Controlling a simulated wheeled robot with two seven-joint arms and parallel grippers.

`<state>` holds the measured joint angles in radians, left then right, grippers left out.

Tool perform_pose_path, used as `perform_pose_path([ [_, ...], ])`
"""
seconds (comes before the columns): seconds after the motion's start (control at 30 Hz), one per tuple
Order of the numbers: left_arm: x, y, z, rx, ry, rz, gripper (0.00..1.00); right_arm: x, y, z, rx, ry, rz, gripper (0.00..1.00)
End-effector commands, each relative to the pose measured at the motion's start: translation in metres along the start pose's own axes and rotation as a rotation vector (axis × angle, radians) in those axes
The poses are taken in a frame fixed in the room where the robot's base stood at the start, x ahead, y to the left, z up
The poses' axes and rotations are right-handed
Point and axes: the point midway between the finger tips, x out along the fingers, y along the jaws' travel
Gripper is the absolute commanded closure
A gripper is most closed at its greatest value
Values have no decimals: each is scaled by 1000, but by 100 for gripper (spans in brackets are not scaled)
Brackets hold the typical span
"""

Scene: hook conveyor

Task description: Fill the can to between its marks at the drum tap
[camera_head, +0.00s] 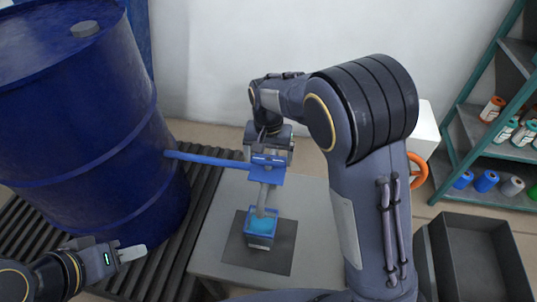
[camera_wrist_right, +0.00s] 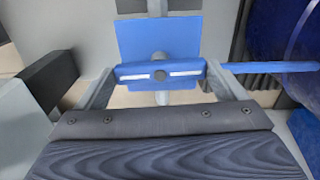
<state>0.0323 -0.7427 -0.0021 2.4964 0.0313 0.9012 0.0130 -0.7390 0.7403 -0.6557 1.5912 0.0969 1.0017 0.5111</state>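The blue drum (camera_head: 85,130) stands at the left, and a blue pipe (camera_head: 210,160) runs from it to the tap's blue plate (camera_head: 266,174). Below the plate a grey spout (camera_head: 263,197) points down into the open top of the blue can (camera_head: 260,238). Light blue shows inside the can; its marks and exact level are too small to read. My right gripper (camera_head: 270,152) is at the tap. In the right wrist view its fingertips meet both ends of the blue tap handle (camera_wrist_right: 185,67). My left gripper (camera_head: 131,253) is beside the drum, away from the can; its finger gap is not visible.
The can stands on a dark square mat (camera_head: 282,262) on a grey table (camera_head: 312,210). A roller conveyor (camera_head: 160,263) runs under the drum. At the right are an orange handwheel (camera_head: 420,172), a dark open bin (camera_head: 440,245) and a green shelf (camera_head: 485,135) with several spools.

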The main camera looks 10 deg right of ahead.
Motion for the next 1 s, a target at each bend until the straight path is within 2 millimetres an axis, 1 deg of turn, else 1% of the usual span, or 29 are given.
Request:
perform_pose_path([
  [0.07, -2, 1, -1, 0, 0, 0, 64, -1, 0, 0, -15, -1, 0, 32],
  [0.13, -5, 2, -3, 0, 0, 0, 64, -3, 1, 0, -68, -3, -1, 32],
  [0.3, -14, 7, -7, 0, 0, 0, 64, -3, 1, 0, -311, -3, -2, 32],
  [0.43, -17, 8, -8, 0, 0, 0, 64, -2, 0, 0, -451, -2, -1, 32],
  [0.53, -16, 8, -8, 0, 0, 0, 64, -1, 0, 0, -487, 0, 0, 32],
  [0.77, -16, 7, -8, 0, 0, 0, 64, -1, 0, -1, -486, 2, 0, 32],
  [0.8, -16, 7, -8, 0, 0, 0, 64, -1, 0, -1, -486, 2, 0, 5],
  [0.83, -16, 7, -8, 0, 0, 0, 64, -1, 0, -1, -486, 2, 0, 1],
  [0.87, -16, 7, -8, 0, 0, 0, 64, -1, 0, -1, -485, 2, 0, 0],
  [1.0, -16, 7, -8, 0, 0, 0, 64, -1, 0, 0, -485, 1, 0, 0],
])
